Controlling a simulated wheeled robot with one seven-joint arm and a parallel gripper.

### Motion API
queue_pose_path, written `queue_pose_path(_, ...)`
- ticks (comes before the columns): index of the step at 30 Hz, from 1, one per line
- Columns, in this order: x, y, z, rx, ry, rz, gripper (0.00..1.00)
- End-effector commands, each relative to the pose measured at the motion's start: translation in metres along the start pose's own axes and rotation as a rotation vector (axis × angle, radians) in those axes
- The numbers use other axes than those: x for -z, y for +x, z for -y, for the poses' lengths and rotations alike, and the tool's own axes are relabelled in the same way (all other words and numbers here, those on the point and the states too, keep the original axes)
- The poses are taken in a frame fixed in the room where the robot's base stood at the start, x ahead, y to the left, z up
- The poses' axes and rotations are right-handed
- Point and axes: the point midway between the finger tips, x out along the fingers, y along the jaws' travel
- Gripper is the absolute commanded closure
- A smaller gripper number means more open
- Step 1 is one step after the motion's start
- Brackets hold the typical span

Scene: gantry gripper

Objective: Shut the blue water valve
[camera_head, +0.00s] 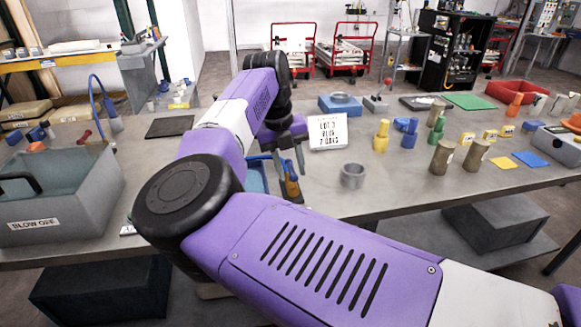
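I cannot tell for sure which blue part is the water valve. A blue curved pipe with a blue fitting (109,106) stands behind the grey basin at the left. A small blue valve-like part (405,125) stands on the bench right of centre, between yellow and green ones. Whether either is open or shut is too small to tell.
The grey basin (55,205) fills the left bench end. The white sign (328,131), a metal ring (353,175) and brown cylinders (442,157) stand to the right.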

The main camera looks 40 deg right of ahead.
Motion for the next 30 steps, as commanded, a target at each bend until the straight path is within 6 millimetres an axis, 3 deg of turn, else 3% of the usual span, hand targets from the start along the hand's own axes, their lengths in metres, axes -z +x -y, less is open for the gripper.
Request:
queue_pose_path(5,0.0,0.0001,0.0002,0.0,0.0,0.0,0.64)
queue_pose_path(11,0.0,-0.0001,0.0002,0.0,0.0,0.0,0.99)
queue_pose_path(23,-0.0007,-0.0009,0.0,0.001,0.026,-0.003,1.0)
queue_pose_path(30,-0.002,-0.0022,-0.002,-0.001,0.142,-0.025,1.0)
